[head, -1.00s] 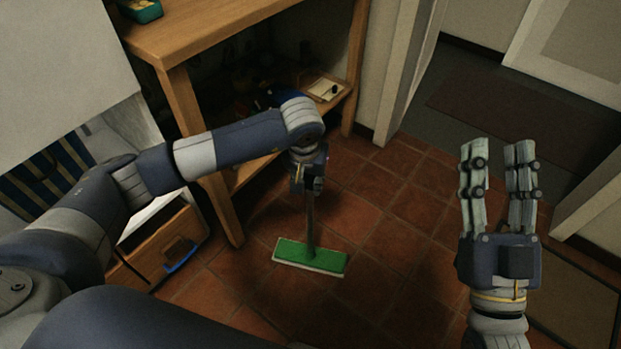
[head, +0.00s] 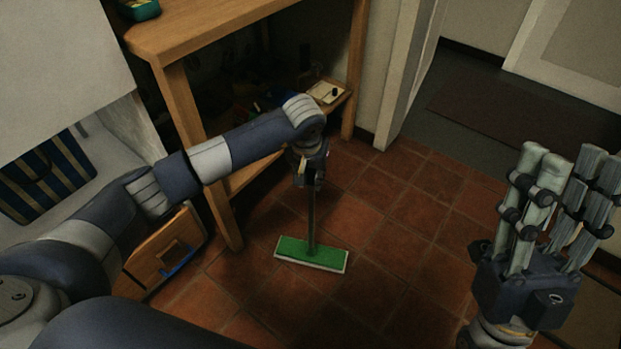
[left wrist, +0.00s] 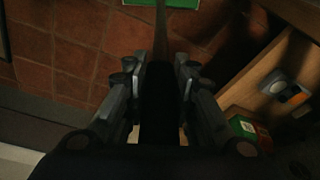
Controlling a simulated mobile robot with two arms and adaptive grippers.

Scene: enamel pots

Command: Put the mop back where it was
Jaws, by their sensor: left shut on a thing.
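The mop (head: 312,250) has a flat green head with a pale edge and a thin dark handle. Its head is on or just above the red tiles, and the handle stands nearly upright. My left gripper (head: 312,182) is shut on the mop's handle above the head. In the left wrist view the fingers (left wrist: 160,85) close around the dark handle, and part of the green head (left wrist: 165,2) shows at the top edge. My right gripper (head: 570,200) is at the right, away from the mop, with its fingers apart and nothing between them.
A wooden shelf unit (head: 172,95) stands behind my left arm, with dark items on its lower shelf. A wooden drawer front (head: 160,250) is at the left. A doorway with a dark mat (head: 500,110) is at the back right. Tiled floor right of the mop is clear.

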